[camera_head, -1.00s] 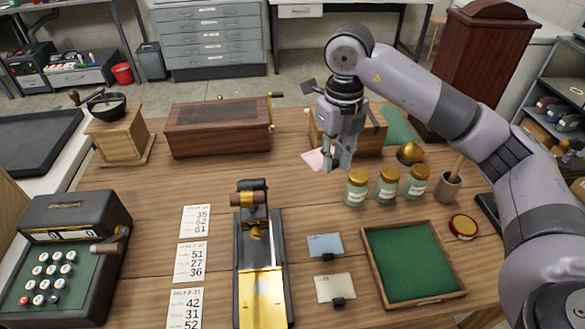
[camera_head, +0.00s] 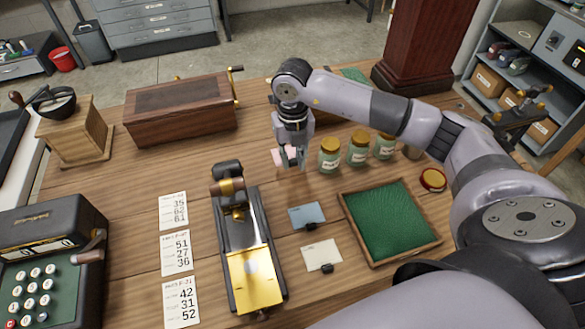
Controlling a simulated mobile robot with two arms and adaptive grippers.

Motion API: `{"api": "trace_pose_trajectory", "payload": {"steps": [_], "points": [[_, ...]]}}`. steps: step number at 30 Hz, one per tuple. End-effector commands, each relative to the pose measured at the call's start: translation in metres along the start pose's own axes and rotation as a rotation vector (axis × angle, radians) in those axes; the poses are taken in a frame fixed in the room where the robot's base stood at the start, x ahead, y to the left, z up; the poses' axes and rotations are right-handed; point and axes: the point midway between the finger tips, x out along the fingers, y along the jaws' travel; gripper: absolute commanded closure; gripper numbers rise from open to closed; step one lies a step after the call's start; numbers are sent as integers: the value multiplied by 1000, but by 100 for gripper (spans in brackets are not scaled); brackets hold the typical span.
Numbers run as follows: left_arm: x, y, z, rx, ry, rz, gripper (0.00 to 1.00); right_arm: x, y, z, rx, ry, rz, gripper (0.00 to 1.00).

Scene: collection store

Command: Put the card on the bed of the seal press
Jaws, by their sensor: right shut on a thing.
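My right gripper (camera_head: 291,163) is shut on a pink card (camera_head: 279,156), just left of the glass jars. The fingers hide part of the card, and I cannot tell how far it is above the table. The seal press (camera_head: 229,205) stands left of centre, with a black frame, a brown handle at its far end and a gold bed (camera_head: 254,280) at its near end. No card shows on the bed. The right gripper is beyond and to the right of the press. My left gripper is not in view.
A blue card (camera_head: 307,214) and a cream card (camera_head: 320,253), each with a black clip, lie right of the press. A green-lined tray (camera_head: 391,219) is further right. Jars (camera_head: 358,150) stand behind. Number sheets (camera_head: 177,252) and an adding machine (camera_head: 45,262) are left.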

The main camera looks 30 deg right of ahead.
Motion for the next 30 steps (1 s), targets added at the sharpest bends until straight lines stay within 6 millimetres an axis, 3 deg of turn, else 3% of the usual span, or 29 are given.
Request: {"api": "trace_pose_trajectory", "payload": {"steps": [13,26,27,30], "points": [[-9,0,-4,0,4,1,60,52,0,0,-1,2,1,96],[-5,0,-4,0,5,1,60,61,0,0,-1,0,1,96],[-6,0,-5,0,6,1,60,60,0,0,-1,-1,1,79],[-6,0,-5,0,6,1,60,60,0,0,-1,0,1,72]]}}
